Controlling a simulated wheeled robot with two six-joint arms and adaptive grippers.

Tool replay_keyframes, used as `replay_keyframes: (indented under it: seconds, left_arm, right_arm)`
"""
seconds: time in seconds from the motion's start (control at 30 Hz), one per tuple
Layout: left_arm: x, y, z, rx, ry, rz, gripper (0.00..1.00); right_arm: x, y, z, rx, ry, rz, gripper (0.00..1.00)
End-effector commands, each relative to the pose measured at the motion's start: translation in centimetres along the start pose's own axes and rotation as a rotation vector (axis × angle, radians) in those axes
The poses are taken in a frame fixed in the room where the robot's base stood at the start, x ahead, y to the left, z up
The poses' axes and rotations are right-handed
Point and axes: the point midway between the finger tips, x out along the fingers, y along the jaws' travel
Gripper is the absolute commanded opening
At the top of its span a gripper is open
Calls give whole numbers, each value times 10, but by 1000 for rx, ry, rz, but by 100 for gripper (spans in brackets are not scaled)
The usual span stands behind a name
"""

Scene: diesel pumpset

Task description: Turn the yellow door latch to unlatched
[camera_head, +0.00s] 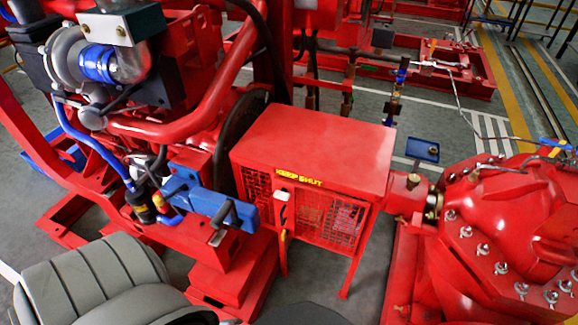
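A red box-shaped guard (318,150) with mesh sides stands in the middle of the view, with a yellow "KEEP SHUT" label (299,179) along its upper front edge. At its near left corner is a small pale and red handle-like part (282,205). A small narrow yellow piece (283,235), which may be the door latch, shows just below it. It looks roughly upright, but it is too small to tell its exact position. The guard door looks closed.
A red pump casing (500,235) with several bolts is at the right. Grey floor shows in front of the guard.

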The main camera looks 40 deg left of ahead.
Motion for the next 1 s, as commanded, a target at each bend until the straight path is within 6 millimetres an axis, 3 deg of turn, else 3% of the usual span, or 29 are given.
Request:
replay_keyframes:
  seconds: [0.03, 0.1, 0.2, 0.3, 0.4, 0.47, 0.8, 1.0]
  left_arm:
    - [41, -28, -11, 296, 29, -117, 30]
    - [50, -86, -39, 797, 7, -321, 30]
    - [37, -151, -79, 1382, -147, -590, 30]
    - [10, -186, -106, 1725, -328, -758, 30]
    - [-3, -204, -118, 1850, -420, -818, 30]
    - [-1, -211, -122, 1861, -431, -820, 30]
    - [66, -268, -152, 1853, -427, -816, 30]
    - [87, -287, -163, 1854, -424, -815, 30]
  right_arm:
    - [53, -2, 4, -2, 8, 4, 40]
    - [90, -1, 1, -7, 22, 9, 40]
    - [130, 0, -2, -7, 34, 16, 40]
    - [149, 1, -6, -8, 41, 20, 40]
    - [151, 0, -11, -11, 48, 20, 40]
    - [150, 0, -14, -8, 53, 19, 40]
    - [164, -16, -53, 39, 126, -7, 40]
    - [166, -23, -71, 62, 159, -21, 40]
